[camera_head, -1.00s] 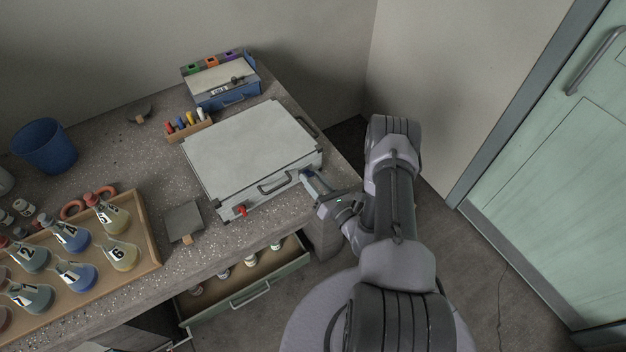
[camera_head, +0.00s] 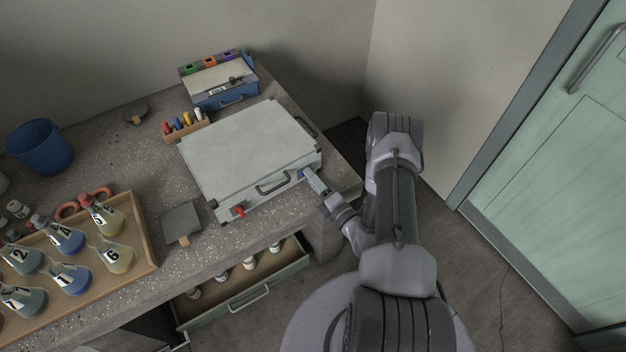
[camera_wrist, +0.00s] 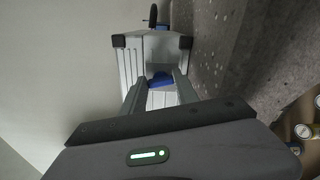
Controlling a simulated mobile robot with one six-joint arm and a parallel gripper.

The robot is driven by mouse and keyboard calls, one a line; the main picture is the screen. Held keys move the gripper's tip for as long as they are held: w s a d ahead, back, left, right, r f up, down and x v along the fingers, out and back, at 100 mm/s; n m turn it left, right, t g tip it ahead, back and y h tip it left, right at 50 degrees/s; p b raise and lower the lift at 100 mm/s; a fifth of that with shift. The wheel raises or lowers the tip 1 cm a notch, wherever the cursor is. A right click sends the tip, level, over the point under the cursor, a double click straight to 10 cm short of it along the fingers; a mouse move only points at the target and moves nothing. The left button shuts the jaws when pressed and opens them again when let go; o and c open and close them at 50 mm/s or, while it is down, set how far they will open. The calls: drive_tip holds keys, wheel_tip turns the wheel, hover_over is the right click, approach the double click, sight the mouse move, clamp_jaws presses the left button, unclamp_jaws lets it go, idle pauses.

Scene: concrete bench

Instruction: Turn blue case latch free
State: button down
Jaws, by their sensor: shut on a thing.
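The silver case (camera_head: 250,150) lies shut on the bench with its front toward me. Its blue latch (camera_head: 302,174) is at the right end of the front face, mostly hidden by my gripper (camera_head: 306,174) in the head view. In the wrist view the blue latch (camera_wrist: 160,80) sits between the two fingertips of my gripper (camera_wrist: 161,84), which is shut on it. A red latch (camera_head: 239,210) is at the left end of the same face. The dark case handle (camera_head: 273,184) is between the two latches.
An open drawer (camera_head: 245,290) with several small jars sticks out below the bench, left of my arm. A tray of flasks (camera_head: 80,255), a grey plate (camera_head: 181,221), a marker holder (camera_head: 185,127), a blue box (camera_head: 222,85) and a blue bin (camera_head: 40,146) stand on the bench.

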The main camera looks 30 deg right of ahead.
drive_tip(key=shift+m, duration=1.3)
